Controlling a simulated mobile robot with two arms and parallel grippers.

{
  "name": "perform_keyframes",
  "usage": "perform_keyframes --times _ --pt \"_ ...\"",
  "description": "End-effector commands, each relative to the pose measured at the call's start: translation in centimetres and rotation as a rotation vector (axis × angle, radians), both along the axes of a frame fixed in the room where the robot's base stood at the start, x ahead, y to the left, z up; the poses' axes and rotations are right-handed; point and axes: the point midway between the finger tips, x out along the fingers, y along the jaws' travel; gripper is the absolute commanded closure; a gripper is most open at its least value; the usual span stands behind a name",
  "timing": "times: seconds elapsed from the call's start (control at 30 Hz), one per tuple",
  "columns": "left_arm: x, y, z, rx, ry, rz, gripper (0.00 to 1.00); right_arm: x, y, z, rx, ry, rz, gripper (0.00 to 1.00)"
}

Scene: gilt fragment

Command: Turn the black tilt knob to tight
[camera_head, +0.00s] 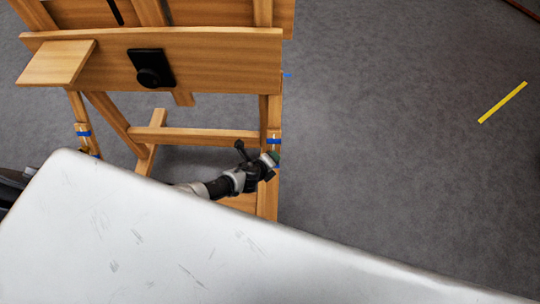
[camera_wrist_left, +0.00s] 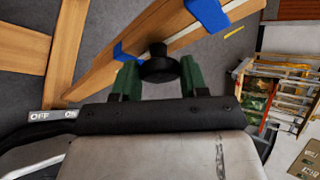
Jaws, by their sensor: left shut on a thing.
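A black round knob (camera_wrist_left: 158,68) sits beside a wooden easel member marked with blue tape in the left wrist view. My left gripper (camera_wrist_left: 157,76) has its green fingers on either side of this knob and is shut on it. In the head view my left gripper (camera_head: 271,160) is at the right leg of the wooden easel (camera_head: 215,62), and it hides the knob there. Any marking for tight or loose cannot be made out. A second black knob on a black plate (camera_head: 150,68) is on the easel's front board, well away from the gripper. My right gripper is not in view.
Blue tape (camera_head: 83,133) marks the easel's left leg. A lower wooden crossbar (camera_head: 200,136) is left of my gripper. Grey floor with a yellow strip (camera_head: 502,103) is open to the right. The left wrist view shows a wooden rack (camera_wrist_left: 275,85) and a brown box (camera_wrist_left: 307,160).

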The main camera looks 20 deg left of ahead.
Motion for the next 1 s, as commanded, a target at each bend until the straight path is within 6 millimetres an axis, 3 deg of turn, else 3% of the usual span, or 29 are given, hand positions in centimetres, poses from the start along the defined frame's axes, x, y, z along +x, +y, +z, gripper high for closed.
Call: perform_keyframes --times 0.03,0.1,0.4,1.0 --pt "0.2 0.0 0.8 0.038 0.009 -0.019 0.80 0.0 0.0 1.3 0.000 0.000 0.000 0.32" --pt "0.2 -0.1 0.8 0.088 0.024 -0.047 0.80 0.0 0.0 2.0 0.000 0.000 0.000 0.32" --pt "0.2 -0.2 0.5 0.259 0.074 -0.141 0.80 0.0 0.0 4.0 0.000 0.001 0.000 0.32" --pt "0.2 -0.3 0.2 0.352 0.101 -0.193 0.80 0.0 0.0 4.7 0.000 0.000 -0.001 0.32"
